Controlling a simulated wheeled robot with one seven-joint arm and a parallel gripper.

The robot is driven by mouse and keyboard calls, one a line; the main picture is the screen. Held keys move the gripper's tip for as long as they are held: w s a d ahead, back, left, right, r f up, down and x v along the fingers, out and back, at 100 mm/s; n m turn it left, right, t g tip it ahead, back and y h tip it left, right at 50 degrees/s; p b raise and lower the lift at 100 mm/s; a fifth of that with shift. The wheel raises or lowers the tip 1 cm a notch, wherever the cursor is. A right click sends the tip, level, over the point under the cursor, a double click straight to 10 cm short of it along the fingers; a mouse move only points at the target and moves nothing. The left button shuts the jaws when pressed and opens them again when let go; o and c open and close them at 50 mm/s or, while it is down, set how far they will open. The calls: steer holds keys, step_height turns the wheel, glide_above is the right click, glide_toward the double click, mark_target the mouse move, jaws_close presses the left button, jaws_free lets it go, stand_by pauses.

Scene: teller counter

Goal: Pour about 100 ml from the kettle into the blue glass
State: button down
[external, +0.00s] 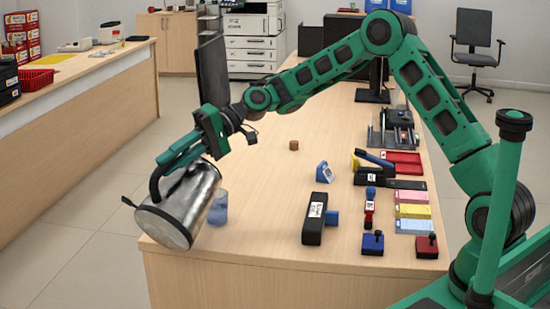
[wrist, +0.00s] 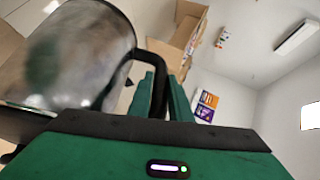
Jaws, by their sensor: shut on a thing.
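The kettle (external: 185,205) is a silver metal one with a black handle, base and rim. My gripper (external: 179,156) is shut on its handle at the near left corner of the counter. The kettle is strongly tilted, its dark base facing down toward the camera. The blue glass (external: 218,208) stands upright on the counter, just right of the kettle and partly hidden by it. I cannot tell where the spout is relative to the glass, or whether liquid is flowing. In the wrist view the kettle body (wrist: 70,55) fills the upper left, tilted, with the black handle (wrist: 160,75) between my fingers.
The counter (external: 262,185) is clear around a small brown cylinder (external: 294,145). To the right stand a black stapler-like item (external: 315,218), a small blue display (external: 325,172), stamps (external: 372,242) and coloured pads (external: 412,211). A dark monitor (external: 213,75) stands behind my wrist.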

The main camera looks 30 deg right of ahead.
steer(key=shift+s+a, duration=0.2)
steer(key=shift+a, duration=0.25)
steer(key=shift+s+h, duration=0.1)
steer(key=shift+h, duration=0.2)
stand_by(0.8)
